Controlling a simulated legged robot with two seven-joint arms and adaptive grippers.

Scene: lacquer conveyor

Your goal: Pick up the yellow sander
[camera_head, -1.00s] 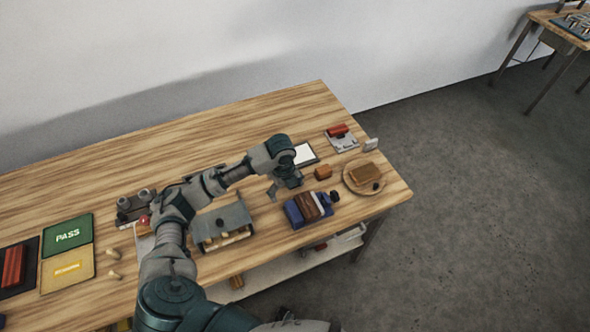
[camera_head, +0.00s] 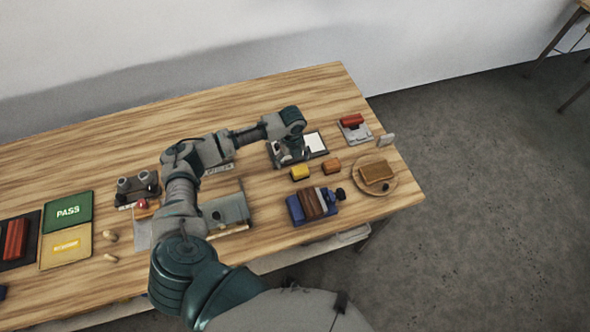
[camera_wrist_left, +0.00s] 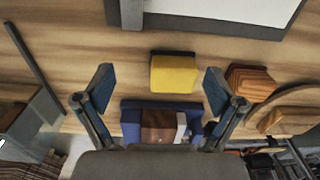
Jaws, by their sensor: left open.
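The yellow sander (camera_head: 299,173), a small yellow block with a dark edge, lies on the wooden table just in front of my left gripper (camera_head: 286,158). In the left wrist view, the yellow sander (camera_wrist_left: 174,76) shows between and slightly beyond the two spread fingers of my left gripper (camera_wrist_left: 159,84). The gripper is open and empty, and I see no finger touching the sander. My right gripper is in neither view.
A similar brown block (camera_head: 331,166) sits close to the right of the sander. A blue holder (camera_head: 296,211) with brown and grey blocks stands in front. A framed white sheet (camera_head: 316,143) lies behind. A round wooden plate (camera_head: 390,184) is at the right edge.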

